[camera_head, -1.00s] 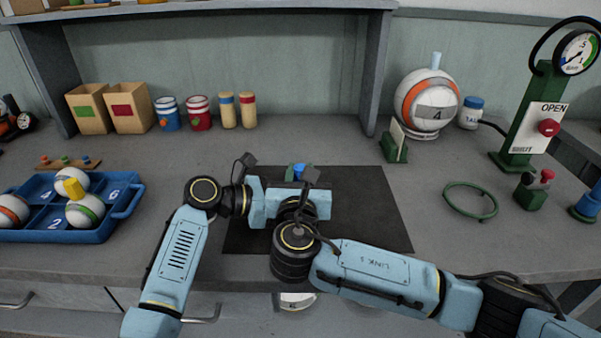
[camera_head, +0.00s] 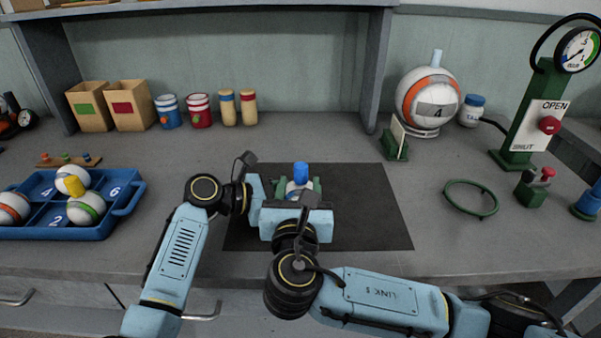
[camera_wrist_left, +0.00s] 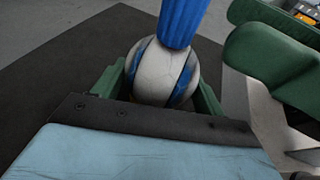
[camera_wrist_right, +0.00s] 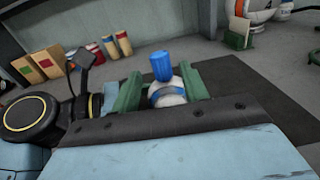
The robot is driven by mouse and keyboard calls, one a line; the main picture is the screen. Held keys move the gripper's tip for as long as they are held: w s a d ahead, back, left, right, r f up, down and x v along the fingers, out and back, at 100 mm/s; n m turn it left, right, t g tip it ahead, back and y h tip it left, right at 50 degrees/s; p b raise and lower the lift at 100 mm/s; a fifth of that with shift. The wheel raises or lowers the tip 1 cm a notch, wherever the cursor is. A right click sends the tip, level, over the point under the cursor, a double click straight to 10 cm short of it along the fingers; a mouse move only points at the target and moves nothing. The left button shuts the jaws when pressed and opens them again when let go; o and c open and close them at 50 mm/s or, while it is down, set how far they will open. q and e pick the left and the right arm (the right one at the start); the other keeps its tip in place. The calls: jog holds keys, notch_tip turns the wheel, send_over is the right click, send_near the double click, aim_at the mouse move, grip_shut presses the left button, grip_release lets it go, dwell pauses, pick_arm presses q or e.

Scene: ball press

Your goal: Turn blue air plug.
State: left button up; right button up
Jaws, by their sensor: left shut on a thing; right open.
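A white ball with blue stripes (camera_wrist_left: 162,76) is at the dark mat, with a blue air plug (camera_head: 301,172) standing up from its top. The plug also shows in the left wrist view (camera_wrist_left: 181,20) and the right wrist view (camera_wrist_right: 161,66). My left gripper (camera_wrist_left: 160,88) is shut on the ball, with green fingers at its sides. My right gripper (camera_wrist_right: 163,88) is open on the near side; its green fingers appear on either side of the ball in its wrist view, with the plug standing clear above them. The ball's underside is hidden.
A blue tray (camera_head: 119,226) with several balls stands at the left. A green ring (camera_head: 471,213) and a green stand with a gauge (camera_head: 517,140) are at the right. A ball marked 4 (camera_head: 427,98) sits at the back. The right part of the mat (camera_head: 372,215) is clear.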

jog(key=s, duration=0.6)
jog(key=shift+a, duration=0.15)
jog(key=shift+o, duration=0.3)
jog(key=m+g+y, duration=0.5)
jog(key=m+g, duration=1.3)
send_near(303, 165)
jog(key=shift+y, duration=0.3)
jog(key=x, duration=1)
jog(key=shift+f, duration=0.35)
